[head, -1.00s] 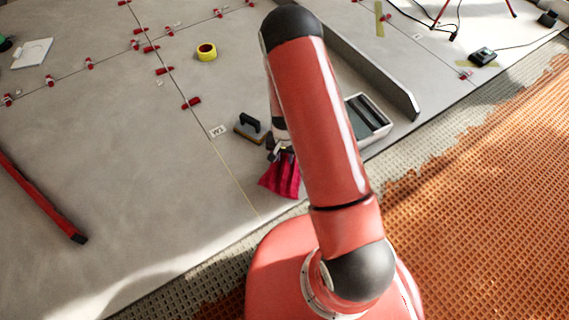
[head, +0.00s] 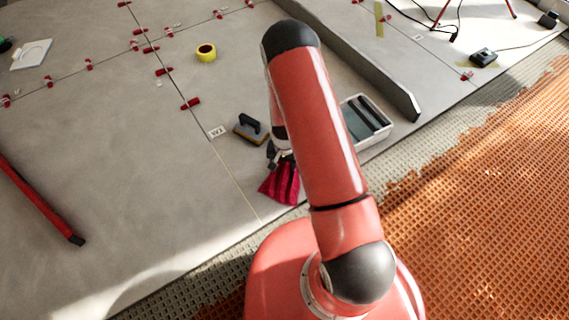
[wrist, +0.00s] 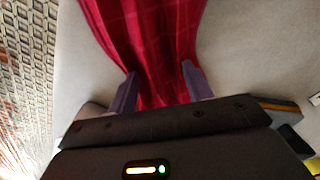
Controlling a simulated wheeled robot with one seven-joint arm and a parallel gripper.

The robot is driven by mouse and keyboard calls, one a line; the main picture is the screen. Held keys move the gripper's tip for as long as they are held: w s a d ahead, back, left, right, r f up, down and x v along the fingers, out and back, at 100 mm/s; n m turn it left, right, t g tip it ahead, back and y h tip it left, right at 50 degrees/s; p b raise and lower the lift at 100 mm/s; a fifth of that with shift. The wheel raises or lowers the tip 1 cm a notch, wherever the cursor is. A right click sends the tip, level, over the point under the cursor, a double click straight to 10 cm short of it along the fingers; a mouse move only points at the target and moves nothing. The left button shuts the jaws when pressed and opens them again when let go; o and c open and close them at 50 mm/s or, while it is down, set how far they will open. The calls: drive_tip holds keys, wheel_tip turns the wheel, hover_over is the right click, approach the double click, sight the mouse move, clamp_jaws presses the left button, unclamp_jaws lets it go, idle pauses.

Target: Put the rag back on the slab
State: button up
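The red rag (head: 281,185) hangs bunched from my gripper (head: 278,159) near the front edge of the grey slab (head: 110,165). In the wrist view the rag (wrist: 145,40) is gathered between the two fingers of my gripper (wrist: 160,90) and spreads wider beyond them. The fingers are closed against its sides. Pale slab surface (wrist: 245,45) shows beside the rag. I cannot tell whether the rag's lower edge touches the slab. My arm hides part of the slab behind it.
A black-handled float (head: 250,128) lies just left of my gripper. A tray (head: 368,122) is on the right, and a long grey bar (head: 360,65) lies behind it. Orange matting (head: 480,190) covers the right.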

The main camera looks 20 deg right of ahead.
wheel_tip(320, 180, up, 12)
drive_tip(key=p, duration=0.3)
wheel_tip(320, 180, up, 14)
drive_tip(key=n+t, duration=0.1)
hover_over(284, 164)
drive_tip(key=s+a+r+n+t+y, duration=0.1)
drive_tip(key=s+r, duration=0.2)
drive_tip(key=r, duration=0.3)
drive_tip(key=s+r+n+t, duration=0.1)
drive_tip(key=s+r, duration=0.2)
drive_tip(key=r, duration=0.4)
drive_tip(key=s+r+n+t, duration=0.1)
drive_tip(key=s+r, duration=0.4)
drive_tip(key=s, duration=0.3)
drive_tip(key=s+d+r+n+t+h, duration=0.1)
drive_tip(key=s+r, duration=0.5)
drive_tip(key=s, duration=0.2)
drive_tip(key=shift+t, duration=0.3)
drive_tip(key=shift+d+r, duration=0.1)
drive_tip(key=shift+r, duration=0.05)
wheel_tip(284, 164, up, 10)
drive_tip(key=p, duration=0.9)
drive_tip(key=shift+p, duration=0.35)
